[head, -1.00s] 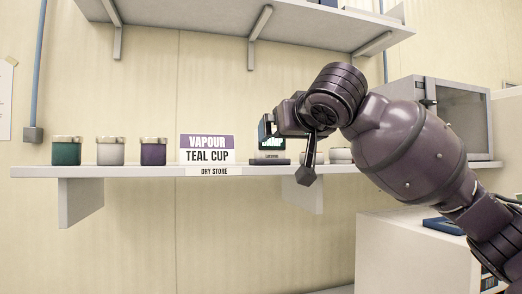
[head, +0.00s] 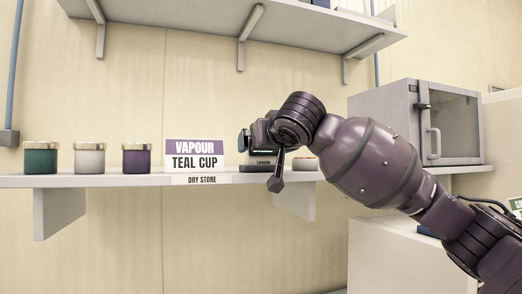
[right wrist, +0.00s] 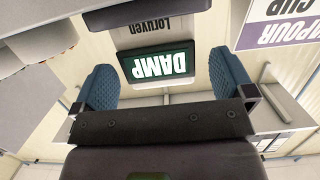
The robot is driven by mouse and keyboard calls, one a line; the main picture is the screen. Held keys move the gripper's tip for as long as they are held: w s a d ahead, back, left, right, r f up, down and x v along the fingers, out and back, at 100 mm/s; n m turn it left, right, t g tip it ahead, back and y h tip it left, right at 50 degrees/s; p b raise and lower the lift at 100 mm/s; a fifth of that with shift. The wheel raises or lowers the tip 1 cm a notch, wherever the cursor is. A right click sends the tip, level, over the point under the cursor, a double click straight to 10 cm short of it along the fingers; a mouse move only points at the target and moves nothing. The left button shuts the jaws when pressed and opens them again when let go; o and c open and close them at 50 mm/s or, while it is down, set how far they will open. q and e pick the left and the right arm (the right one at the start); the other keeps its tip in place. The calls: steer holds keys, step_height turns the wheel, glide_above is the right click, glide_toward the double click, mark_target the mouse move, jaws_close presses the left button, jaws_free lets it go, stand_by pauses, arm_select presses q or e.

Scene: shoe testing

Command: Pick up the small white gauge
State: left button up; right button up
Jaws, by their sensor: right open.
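A small gauge (right wrist: 158,64) with a dark green screen reading DAMP and a pale edge shows upside down in the right wrist view. It sits at a dark base labelled Loruven (right wrist: 165,27). In the head view my right arm hides most of the gauge; the base (head: 257,168) shows on the shelf. My right gripper (right wrist: 163,88) is open, its two blue-padded fingers on either side of the gauge in the wrist picture. I cannot tell whether they touch it. The right gripper (head: 250,139) is partly hidden in the head view. My left gripper is not in view.
The wall shelf (head: 110,181) holds green (head: 41,158), white (head: 89,158) and purple (head: 136,158) jars. A VAPOUR TEAL CUP sign (head: 197,155) stands left of the gauge. A pale round dish (head: 304,164) is right of it. A grey cabinet (head: 395,125) stands further right.

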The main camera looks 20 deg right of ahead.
steer(key=shift+w+f+p, duration=0.2)
steer(key=shift+w+f, duration=0.05)
steer(key=shift+w, duration=0.65)
steer(key=shift+w+f+p, duration=0.15)
steer(key=shift+w+f, duration=0.05)
steer(key=shift+w, duration=0.65)
steer(key=shift+c, duration=0.5)
steer(key=c, duration=0.7)
steer(key=shift+c, duration=0.7)
steer(key=shift+r, duration=0.15)
